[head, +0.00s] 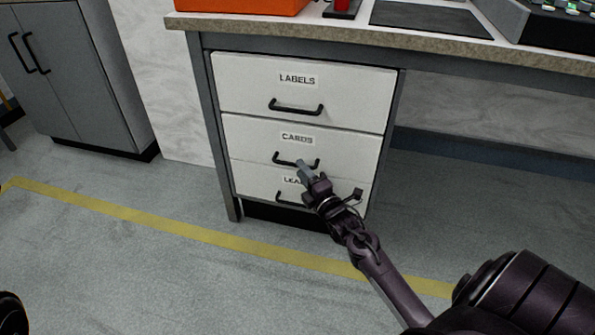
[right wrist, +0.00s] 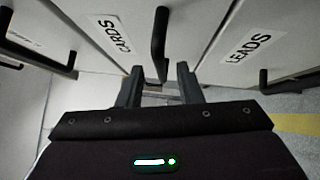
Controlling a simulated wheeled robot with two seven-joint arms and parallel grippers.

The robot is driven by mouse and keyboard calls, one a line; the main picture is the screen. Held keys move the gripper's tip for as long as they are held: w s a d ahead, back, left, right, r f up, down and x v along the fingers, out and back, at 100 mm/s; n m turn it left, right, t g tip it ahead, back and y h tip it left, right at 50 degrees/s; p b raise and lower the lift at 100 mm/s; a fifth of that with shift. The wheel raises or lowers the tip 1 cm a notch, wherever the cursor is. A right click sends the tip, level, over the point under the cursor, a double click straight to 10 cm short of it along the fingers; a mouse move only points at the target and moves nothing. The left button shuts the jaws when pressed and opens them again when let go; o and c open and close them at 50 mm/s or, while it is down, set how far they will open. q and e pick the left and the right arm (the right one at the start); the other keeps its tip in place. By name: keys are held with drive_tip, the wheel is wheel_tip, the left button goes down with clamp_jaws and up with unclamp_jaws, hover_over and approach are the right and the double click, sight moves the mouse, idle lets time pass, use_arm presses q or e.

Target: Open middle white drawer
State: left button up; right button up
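The middle white drawer (head: 250,139), labelled CARDS, sits in a grey-framed unit and looks shut, flush with its neighbours. Its black bar handle (head: 284,161) is partly covered by my right gripper (head: 303,170) in the head view. In the right wrist view, the CARDS drawer handle (right wrist: 160,45) stands just ahead of my right gripper (right wrist: 158,78), with its near end between the two fingers. The fingers are apart; I see no clear contact with the handle. My left gripper is not in view.
The LABELS drawer (head: 245,85) is above and the LEADS drawer (head: 255,182) below, partly hidden by my right arm. A worktop (head: 300,27) overhangs the unit, with an orange box (head: 240,4) on it. A grey cabinet (head: 75,80) stands left. The floor in front is clear, crossed by yellow tape (head: 180,232).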

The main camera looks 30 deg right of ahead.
drive_tip(key=shift+w+d+r+b, duration=0.1)
drive_tip(key=shift+w+b, duration=0.15)
drive_tip(key=shift+w, duration=0.6)
drive_tip(key=shift+w+d+r+b, duration=0.1)
drive_tip(key=shift+w+b, duration=0.1)
drive_tip(key=shift+w, duration=0.65)
drive_tip(key=shift+c, duration=0.3)
clamp_jaws()
